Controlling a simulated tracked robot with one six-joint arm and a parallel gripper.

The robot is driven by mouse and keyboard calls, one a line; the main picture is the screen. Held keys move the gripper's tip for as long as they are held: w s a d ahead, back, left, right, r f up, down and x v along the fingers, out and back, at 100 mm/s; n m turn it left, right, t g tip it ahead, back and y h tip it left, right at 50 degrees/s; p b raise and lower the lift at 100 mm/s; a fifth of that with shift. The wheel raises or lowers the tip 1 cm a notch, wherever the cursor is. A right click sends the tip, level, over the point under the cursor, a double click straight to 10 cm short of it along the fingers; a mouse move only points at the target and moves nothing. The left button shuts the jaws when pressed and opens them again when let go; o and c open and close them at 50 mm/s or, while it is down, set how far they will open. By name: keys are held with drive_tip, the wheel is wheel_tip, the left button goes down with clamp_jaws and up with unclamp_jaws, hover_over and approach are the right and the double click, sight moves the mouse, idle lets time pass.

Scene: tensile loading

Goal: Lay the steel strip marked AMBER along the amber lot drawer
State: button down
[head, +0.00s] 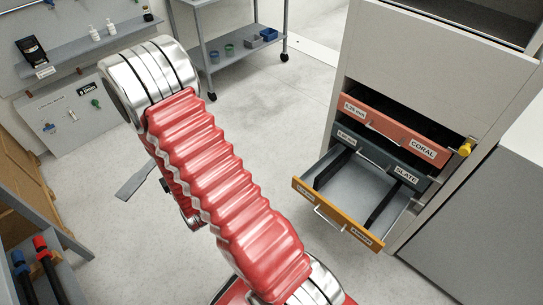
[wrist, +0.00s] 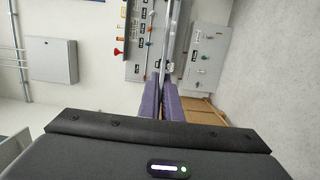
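The amber lot drawer (head: 338,222) is the lowest of the labelled drawers in the cabinet and is pulled out. Its grey floor (head: 352,188) looks empty between two dark bars. A flat grey steel strip (head: 137,181) sticks out to the left from behind my arm in the head view, well left of the drawer. In the wrist view the strip (wrist: 163,58) shows nearly edge-on between the two purple fingers of my gripper (wrist: 161,100), which appear shut on it. My arm hides most of the gripper in the head view. No marking on the strip is readable.
The coral drawer (head: 395,128) and the slate drawer (head: 380,157) stand above the amber one, less far out. A yellow knob (head: 465,148) sits beside the coral drawer. A wheeled cart (head: 238,55) stands at the back. Open floor lies between my arm and the cabinet.

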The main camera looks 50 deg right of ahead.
drive_tip(key=s+d+f+m+g+h, duration=0.2)
drive_tip(key=d+f+m+h, duration=0.15)
drive_tip(key=d, duration=0.55)
drive_tip(key=s+d+f+m+g+h, duration=0.15)
drive_tip(key=d+h, duration=0.25)
drive_tip(key=d, duration=0.5)
drive_tip(key=s+d+f+m+g+h, duration=0.35)
drive_tip(key=s+d, duration=0.25)
drive_tip(key=d, duration=0.2)
drive_tip(key=s+d+f+m+g+h, duration=0.25)
drive_tip(key=s+d+g, duration=0.25)
drive_tip(key=d, duration=0.4)
drive_tip(key=s+d+f+m+g, duration=0.3)
drive_tip(key=s+f+g, duration=0.1)
drive_tip(key=s, duration=0.6)
drive_tip(key=s+d+f+m+g+y, duration=0.1)
drive_tip(key=s+d+f+m+g, duration=0.3)
drive_tip(key=s, duration=0.7)
drive_tip(key=s+d+f+m+g+y, duration=0.1)
drive_tip(key=s+d+f+m+g, duration=0.2)
drive_tip(key=s+g, duration=0.4)
drive_tip(key=s+f+m, duration=0.1)
drive_tip(key=s, duration=0.2)
drive_tip(key=shift+s+d+g, duration=0.2)
drive_tip(key=shift+d+g, duration=0.1)
drive_tip(key=shift+f+y, duration=0.1)
drive_tip(key=shift+y, duration=0.15)
drive_tip(key=shift+f, duration=2.9)
drive_tip(key=shift+f, duration=2.05)
